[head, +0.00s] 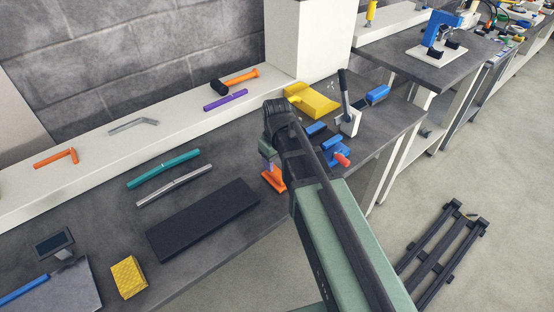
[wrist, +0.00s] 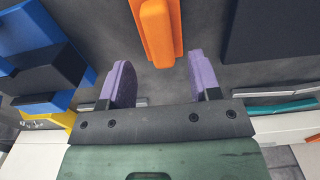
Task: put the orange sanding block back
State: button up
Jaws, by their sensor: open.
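The orange sanding block (head: 276,181) stands on the dark grey bench, right of the black mat (head: 203,220), partly hidden by my arm in the head view. In the wrist view the block (wrist: 158,28) shows a wide base with a narrower raised part on top. My gripper (wrist: 160,72) is open, with its two purple fingers apart and nothing between them. The block lies ahead of the fingertips, roughly in line with the gap. In the head view only part of the gripper shows, close above the block.
A blue vise (head: 338,152) with a red knob is close right of the block; it also shows in the wrist view (wrist: 45,65). A yellow wedge-shaped piece (head: 312,100) and a lever press (head: 347,112) stand behind. Teal (head: 163,168) and grey bars lie left. A yellow sponge (head: 128,277) is front left.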

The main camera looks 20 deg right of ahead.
aim_at(277, 171)
notch_tip(277, 171, up, 8)
jog(key=f+p, duration=0.1)
jog(key=p, duration=0.4)
jog(key=s+m, duration=0.4)
jog(key=s, duration=0.7)
jog(key=shift+m, duration=0.3)
